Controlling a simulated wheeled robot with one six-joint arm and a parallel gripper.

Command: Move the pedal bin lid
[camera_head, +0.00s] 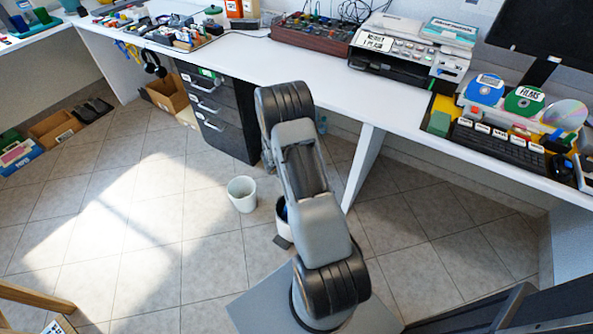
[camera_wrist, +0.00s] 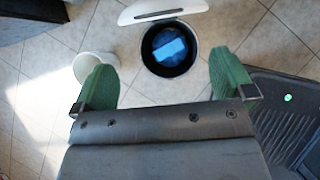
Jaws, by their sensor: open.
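The pedal bin (camera_wrist: 141,62) stands on the floor, seen from above in the wrist view, with a dark interior and something blue inside. Its white lid (camera_wrist: 190,6) with a dark strip shows at the bin's upper rim, raised off the opening and cut by the picture edge. In the head view the pedal bin (camera_head: 283,240) is mostly hidden behind my arm. My gripper (camera_wrist: 163,72) has green fingers spread wide and empty, one on each side of the bin's near part in the picture. I cannot tell its height above the bin.
A white waste basket (camera_head: 242,194) stands left of the pedal bin; it also shows in the wrist view (camera_wrist: 92,66). A dark drawer unit (camera_head: 215,110) and a desk support panel (camera_head: 362,165) stand behind.

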